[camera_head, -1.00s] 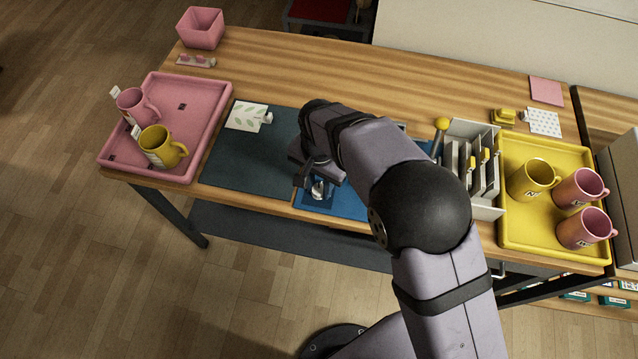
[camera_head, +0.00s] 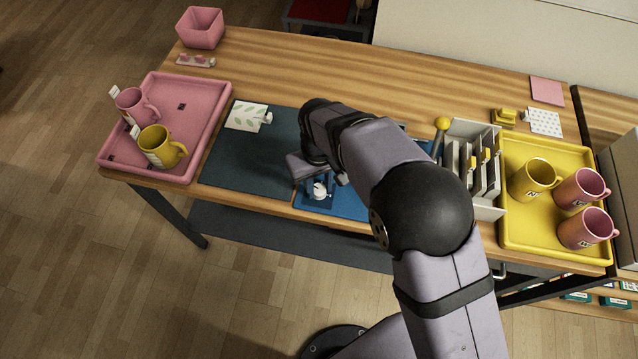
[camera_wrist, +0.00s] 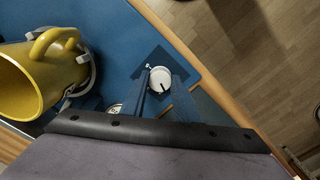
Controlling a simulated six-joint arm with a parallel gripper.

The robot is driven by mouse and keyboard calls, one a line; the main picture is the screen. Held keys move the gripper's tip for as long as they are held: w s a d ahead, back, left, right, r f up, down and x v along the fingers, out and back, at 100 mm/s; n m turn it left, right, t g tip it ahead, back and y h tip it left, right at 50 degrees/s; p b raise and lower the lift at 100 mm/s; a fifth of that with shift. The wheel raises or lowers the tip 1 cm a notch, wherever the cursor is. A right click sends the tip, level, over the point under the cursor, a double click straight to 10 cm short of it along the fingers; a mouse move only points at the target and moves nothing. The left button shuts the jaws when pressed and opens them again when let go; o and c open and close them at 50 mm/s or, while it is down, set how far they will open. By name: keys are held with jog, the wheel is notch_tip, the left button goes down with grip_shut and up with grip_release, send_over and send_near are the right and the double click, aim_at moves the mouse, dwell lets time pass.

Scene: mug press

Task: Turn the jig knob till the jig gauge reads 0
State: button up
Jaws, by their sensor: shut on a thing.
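The jig knob (camera_wrist: 160,79) is a white round cap with a dark mark, on a dark blue base in the wrist view. In the head view it is a small white shape (camera_head: 319,191) just below my wrist. My gripper (camera_wrist: 162,86) has its two fingers on either side of the knob, shut on it. A small pale dial (camera_wrist: 115,108), which looks like the jig gauge, is partly hidden by the gripper body; its reading cannot be made out. A yellow mug (camera_wrist: 38,78) lies left of the knob in the wrist view, against a pale clamp-like part (camera_wrist: 84,75).
A blue mat (camera_head: 350,205) lies under the jig, near the table's front edge. A pink tray (camera_head: 205,105) with two mugs stands left. A grey rack (camera_head: 487,211), a yellow-knobbed lever (camera_head: 442,124) and a yellow tray (camera_head: 515,235) with three mugs stand right.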

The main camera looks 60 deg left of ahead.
aim_at(319, 189)
jog(key=n, duration=0.4)
dwell(0.7)
jog(key=o, duration=1.1)
jog(key=shift+c, duration=0.2)
jog(key=shift+r, duration=0.1)
jog(key=shift+r+b, duration=1)
jog(key=shift+r, duration=2.65)
